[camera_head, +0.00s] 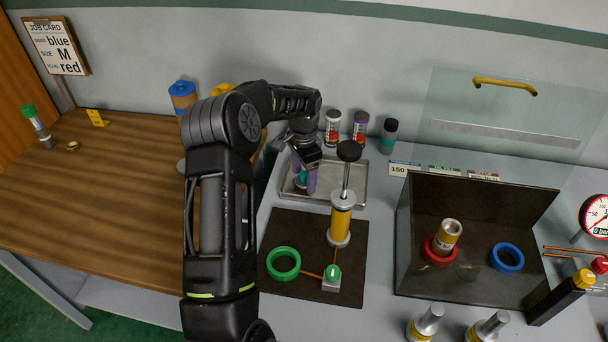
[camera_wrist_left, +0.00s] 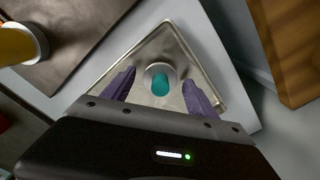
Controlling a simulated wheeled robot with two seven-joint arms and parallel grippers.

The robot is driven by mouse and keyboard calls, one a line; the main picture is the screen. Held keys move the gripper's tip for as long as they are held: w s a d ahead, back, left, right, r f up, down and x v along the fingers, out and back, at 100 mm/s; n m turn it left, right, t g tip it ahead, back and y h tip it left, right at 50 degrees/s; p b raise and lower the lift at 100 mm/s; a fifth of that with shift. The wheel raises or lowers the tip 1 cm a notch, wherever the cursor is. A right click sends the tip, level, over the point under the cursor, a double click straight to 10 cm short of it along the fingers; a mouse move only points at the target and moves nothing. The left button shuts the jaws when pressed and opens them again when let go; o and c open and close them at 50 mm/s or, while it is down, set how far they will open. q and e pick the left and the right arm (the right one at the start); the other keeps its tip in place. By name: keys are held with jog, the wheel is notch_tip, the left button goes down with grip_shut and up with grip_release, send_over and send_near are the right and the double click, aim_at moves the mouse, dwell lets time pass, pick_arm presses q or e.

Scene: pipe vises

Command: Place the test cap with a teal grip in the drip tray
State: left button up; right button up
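The test cap shows in the left wrist view as a pale round disc with a teal grip (camera_wrist_left: 159,86), within the outline of the drip tray (camera_wrist_left: 187,58). In the head view the teal grip (camera_head: 301,177) shows partly between my purple fingers, over the left part of the shallow metal drip tray (camera_head: 329,177). My left gripper (camera_head: 304,184) points down into the tray. In the left wrist view its fingers (camera_wrist_left: 159,88) stand apart, with a gap on each side of the cap. My right gripper is not in view.
A yellow hand pump (camera_head: 341,216) stands on a dark mat (camera_head: 300,228) in front of the tray, near a green ring (camera_head: 283,264). Several capped bottles (camera_head: 360,127) stand behind the tray. A dark open-topped enclosure (camera_head: 480,215) is to the right.

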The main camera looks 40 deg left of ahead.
aim_at(304, 173)
pick_arm(q)
jog(key=shift+r+p, duration=0.35)
jog(key=shift+r, duration=0.15)
notch_tip(304, 173, up, 6)
jog(key=p, duration=0.3)
notch_tip(304, 173, up, 5)
jog(key=shift+r, duration=0.2)
